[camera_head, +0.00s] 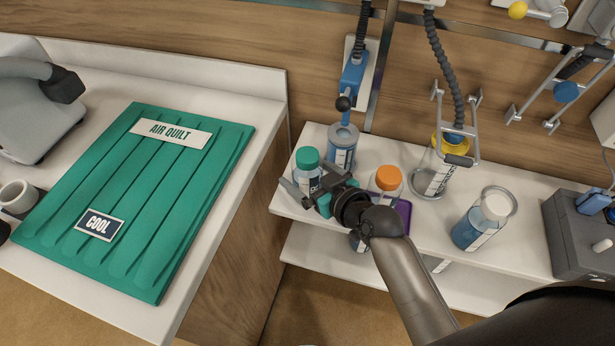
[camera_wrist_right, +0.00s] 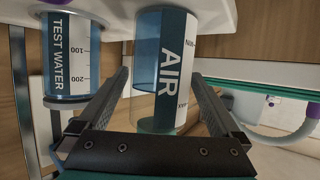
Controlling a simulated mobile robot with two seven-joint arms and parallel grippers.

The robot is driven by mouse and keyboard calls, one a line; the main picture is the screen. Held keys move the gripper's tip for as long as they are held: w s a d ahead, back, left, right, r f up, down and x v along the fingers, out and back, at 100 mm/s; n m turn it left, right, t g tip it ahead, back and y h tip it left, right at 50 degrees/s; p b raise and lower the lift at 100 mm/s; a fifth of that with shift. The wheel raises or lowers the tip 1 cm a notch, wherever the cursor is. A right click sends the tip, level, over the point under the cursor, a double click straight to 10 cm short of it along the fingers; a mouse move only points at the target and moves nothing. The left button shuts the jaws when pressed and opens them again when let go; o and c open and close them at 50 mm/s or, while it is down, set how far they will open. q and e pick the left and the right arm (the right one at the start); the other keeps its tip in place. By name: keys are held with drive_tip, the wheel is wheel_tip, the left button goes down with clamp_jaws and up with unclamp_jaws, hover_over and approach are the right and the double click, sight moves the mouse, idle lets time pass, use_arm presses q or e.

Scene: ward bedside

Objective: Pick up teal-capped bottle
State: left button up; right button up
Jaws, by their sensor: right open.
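In the right wrist view, the open fingers (camera_wrist_right: 158,78) lie on either side of a clear bottle marked AIR (camera_wrist_right: 172,60). A gap shows beside it, and it is not visibly clamped. My left gripper is not in view.
A blue-filled canister (camera_head: 342,148) stands just behind the bottle; a TEST WATER container (camera_wrist_right: 70,45) is close to one finger. An orange-capped bottle (camera_head: 388,180) is near my right wrist. A teal air quilt (camera_head: 140,195) covers the left counter.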

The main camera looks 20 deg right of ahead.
drive_tip(key=shift+x, duration=1.4)
drive_tip(key=shift+s, duration=0.1)
drive_tip(key=c, duration=1.5)
drive_tip(key=shift+r, duration=0.1)
drive_tip(key=shift+c, duration=0.3)
drive_tip(key=shift+r, duration=0.1)
